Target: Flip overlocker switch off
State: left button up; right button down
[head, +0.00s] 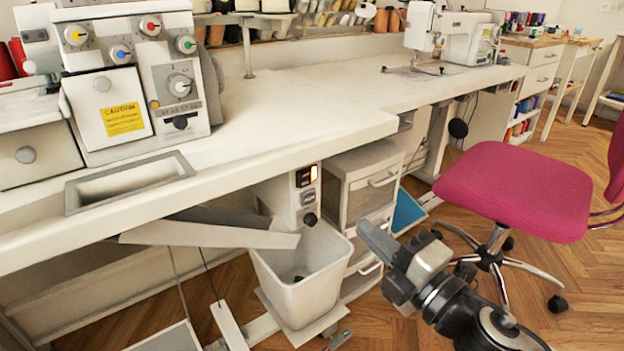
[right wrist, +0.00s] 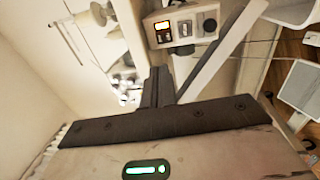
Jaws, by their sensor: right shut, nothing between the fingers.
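The white overlocker (head: 125,80) with colored dials stands on the table at the left. Below the table edge is a light switch box (head: 296,205), with a small dark rocker switch (head: 307,176) that has a bright lit part. In the right wrist view the switch box (right wrist: 185,45) is at the top, with the lit switch (right wrist: 162,29) on its face. My right gripper (head: 371,237) is shut and empty, to the right of and below the switch, apart from it. Its closed fingers (right wrist: 157,84) point toward the box in the right wrist view. My left gripper is not in view.
A white bin (head: 300,275) stands under the switch box, with a sloping chute (head: 205,234) at its left. A drawer unit (head: 365,175) is right of the box. A pink chair (head: 515,190) stands at the right. The white tabletop (head: 290,115) overhangs the box.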

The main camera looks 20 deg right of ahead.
aim_at(305, 176)
jog(key=x, duration=1.2)
jog(key=shift+w+a, duration=0.15)
jog(key=shift+w, duration=0.05)
jog(key=shift+w+a+r, duration=0.1)
jog(key=shift+w+a, duration=0.1)
jog(key=shift+w, duration=0.45)
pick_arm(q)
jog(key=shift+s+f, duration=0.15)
